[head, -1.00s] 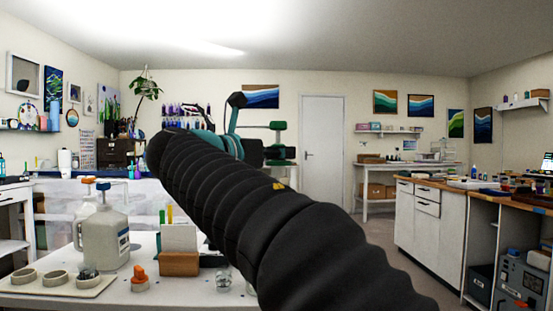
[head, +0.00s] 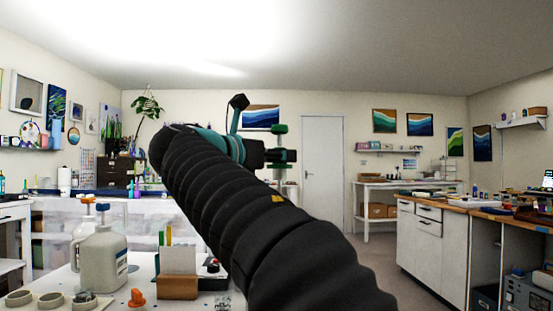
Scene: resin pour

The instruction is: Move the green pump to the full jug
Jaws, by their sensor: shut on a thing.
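My gripper (head: 266,155) is at the end of my raised arm in mid-picture, seen from behind and side. It is shut on the green pump (head: 279,130), whose green head stands above the jaws and whose lower green part shows beside them. The pump is in the air, apart from any jug. I cannot tell how full either jug is.
On the white table are a tray of round moulds (head: 50,301), an orange-topped item (head: 137,298) and a wooden box holding cards (head: 178,287). My arm hides the table's right part. A wood-topped counter (head: 433,235) stands at the right, with open floor before it.

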